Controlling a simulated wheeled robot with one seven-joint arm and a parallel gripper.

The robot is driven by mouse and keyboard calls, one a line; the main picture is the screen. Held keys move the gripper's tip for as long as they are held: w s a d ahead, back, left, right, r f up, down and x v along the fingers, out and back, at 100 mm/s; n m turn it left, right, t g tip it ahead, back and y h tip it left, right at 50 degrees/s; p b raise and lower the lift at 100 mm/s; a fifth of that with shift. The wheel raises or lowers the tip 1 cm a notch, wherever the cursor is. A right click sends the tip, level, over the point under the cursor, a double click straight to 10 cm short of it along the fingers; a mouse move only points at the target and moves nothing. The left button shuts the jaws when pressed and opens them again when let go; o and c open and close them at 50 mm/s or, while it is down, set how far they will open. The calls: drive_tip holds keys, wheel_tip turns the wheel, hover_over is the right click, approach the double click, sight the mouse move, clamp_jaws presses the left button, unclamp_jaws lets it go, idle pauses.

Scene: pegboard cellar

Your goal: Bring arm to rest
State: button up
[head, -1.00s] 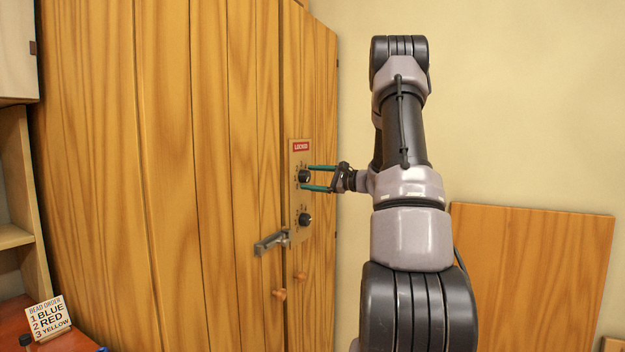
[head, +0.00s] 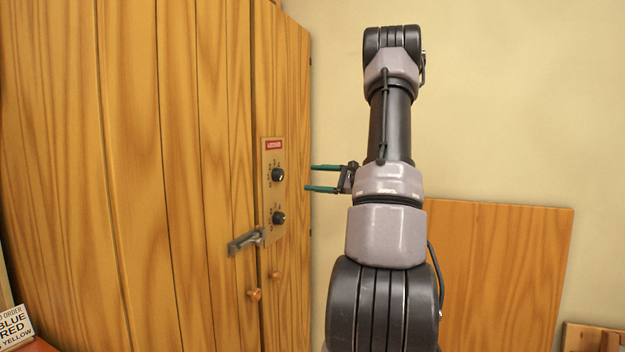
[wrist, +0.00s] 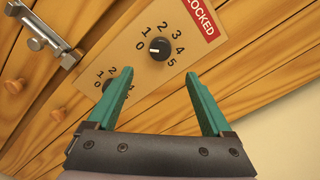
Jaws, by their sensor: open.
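My gripper (head: 322,178) is open and empty, its two green fingers apart and pointing left at the wooden cabinet. In the head view it stands clear of the upper black dial (head: 278,175), with a gap between. In the wrist view the fingers (wrist: 163,100) frame the panel (wrist: 184,56), and the upper dial (wrist: 160,48) lies beyond the tips, its white mark toward the low numbers. The lower dial (head: 278,218) is partly hidden by a finger in the wrist view. My arm rises upright in front of the pale wall.
The wooden cabinet (head: 180,130) fills the left, with a red LOCKED label (head: 273,145), a metal handle (head: 246,241) and round knobs. A wooden board (head: 500,270) leans on the wall at right. A card listing colours (head: 13,325) stands at lower left. The wall area above the board is free.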

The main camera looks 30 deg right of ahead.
idle(0.3)
drive_tip(key=s+a+r+n+g, duration=0.1)
drive_tip(key=s+a+n+g, duration=0.25)
drive_tip(key=a, duration=0.35)
drive_tip(key=s+a+r+n+g+h, duration=0.1)
drive_tip(key=s+a+r+n+g, duration=0.1)
drive_tip(key=s+a, duration=0.35)
drive_tip(key=s+a+r+n+g, duration=0.1)
drive_tip(key=s+a+n+g, duration=0.15)
drive_tip(key=a, duration=0.65)
drive_tip(key=s+a+r+n+h, duration=0.1)
drive_tip(key=s+a+n+h, duration=0.1)
drive_tip(key=s, duration=0.6)
drive_tip(key=s+a+r+n+t+h, duration=0.1)
drive_tip(key=s+n+h, duration=0.4)
drive_tip(key=s, duration=0.3)
drive_tip(key=shift+s+a+h, duration=0.25)
drive_tip(key=shift+a+h, duration=0.15)
drive_tip(key=shift+h, duration=0.1)
drive_tip(key=shift+f, duration=0.1)
